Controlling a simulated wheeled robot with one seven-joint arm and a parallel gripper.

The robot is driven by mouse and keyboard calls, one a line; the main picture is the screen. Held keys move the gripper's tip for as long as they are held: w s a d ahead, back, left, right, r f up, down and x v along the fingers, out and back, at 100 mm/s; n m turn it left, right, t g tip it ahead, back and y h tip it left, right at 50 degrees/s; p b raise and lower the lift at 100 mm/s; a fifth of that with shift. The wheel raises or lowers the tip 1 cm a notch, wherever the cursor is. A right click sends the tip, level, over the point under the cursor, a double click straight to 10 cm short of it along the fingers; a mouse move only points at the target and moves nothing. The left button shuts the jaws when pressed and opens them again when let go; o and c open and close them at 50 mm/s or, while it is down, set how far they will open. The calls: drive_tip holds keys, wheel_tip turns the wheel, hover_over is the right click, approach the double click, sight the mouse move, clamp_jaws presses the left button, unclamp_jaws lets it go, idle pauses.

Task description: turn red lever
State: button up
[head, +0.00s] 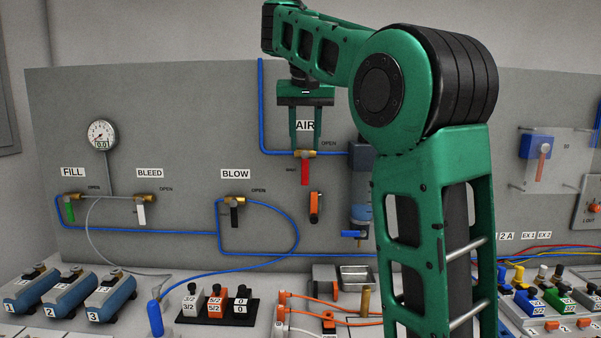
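The red lever (305,172) hangs straight down from a brass valve (306,154) under the AIR label (305,126) on the grey panel. My gripper (305,146) is above the lever, with its two green fingers pointing down. The fingers stand apart on either side of the AIR label, with nothing visible between them but the panel behind. The fingertips end near the height of the brass valve. I cannot tell how far they are from the panel, and no contact with the lever shows.
An orange and black part (314,207) sits just below the lever. A blue pipe (261,110) runs to the valve from the left. FILL, BLEED and BLOW valves are at the left, with a gauge (100,134). My arm covers the panel to the right.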

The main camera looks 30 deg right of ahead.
sight(305, 163)
drive_tip(key=shift+x, duration=4.7)
drive_tip(key=shift+d, duration=0.1)
clamp_jaws()
